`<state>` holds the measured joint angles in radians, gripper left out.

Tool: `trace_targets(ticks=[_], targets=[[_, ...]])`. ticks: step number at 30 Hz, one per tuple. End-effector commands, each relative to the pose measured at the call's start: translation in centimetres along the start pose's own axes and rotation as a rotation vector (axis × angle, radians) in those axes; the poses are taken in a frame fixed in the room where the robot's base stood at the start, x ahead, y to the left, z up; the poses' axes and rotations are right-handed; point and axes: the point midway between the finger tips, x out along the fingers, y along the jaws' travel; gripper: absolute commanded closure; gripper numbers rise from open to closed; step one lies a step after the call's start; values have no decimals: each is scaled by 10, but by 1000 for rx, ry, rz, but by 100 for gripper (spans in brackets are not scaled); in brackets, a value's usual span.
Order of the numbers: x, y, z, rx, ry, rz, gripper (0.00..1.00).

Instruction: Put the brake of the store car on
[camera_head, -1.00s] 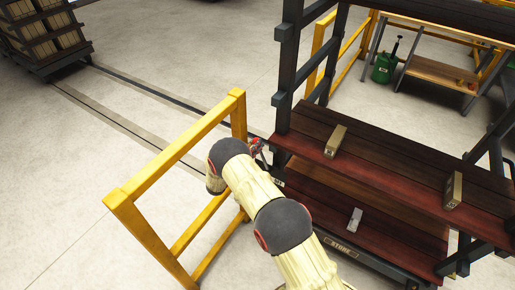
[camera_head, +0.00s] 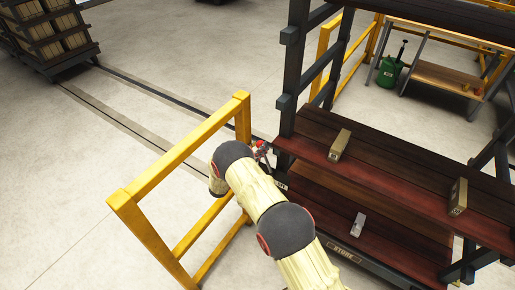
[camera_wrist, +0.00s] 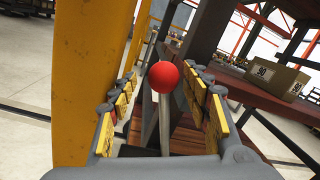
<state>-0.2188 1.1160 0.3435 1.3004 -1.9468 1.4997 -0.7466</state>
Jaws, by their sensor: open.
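The store car (camera_head: 420,195) is a dark rack with red-brown plank decks and a STORE plate (camera_head: 343,250) on its lower edge. Its brake lever (camera_wrist: 164,125) is a pale rod topped by a red ball knob (camera_wrist: 163,76). The lever stands near upright in the wrist view. In the head view, red (camera_head: 261,147) shows at the car's left corner post, mostly hidden by my arm. My gripper (camera_wrist: 159,79) is open, its yellow-padded fingers on either side of the lever with gaps showing. The gripper is largely hidden in the head view.
A yellow rail (camera_head: 180,150) stands close left of my gripper, and its post (camera_wrist: 88,80) fills the wrist view's left. A loaded car (camera_head: 50,40) stands back left on floor rails. Floor between is clear.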

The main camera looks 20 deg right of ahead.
Motion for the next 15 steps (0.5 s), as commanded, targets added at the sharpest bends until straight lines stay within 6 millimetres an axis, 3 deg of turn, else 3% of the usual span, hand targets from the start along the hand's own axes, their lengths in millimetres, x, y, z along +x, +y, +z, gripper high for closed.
trace_targets(ticks=[8,15], targets=[[-18,1,0,-1,0,2,52],[-66,1,1,0,-1,3,52]])
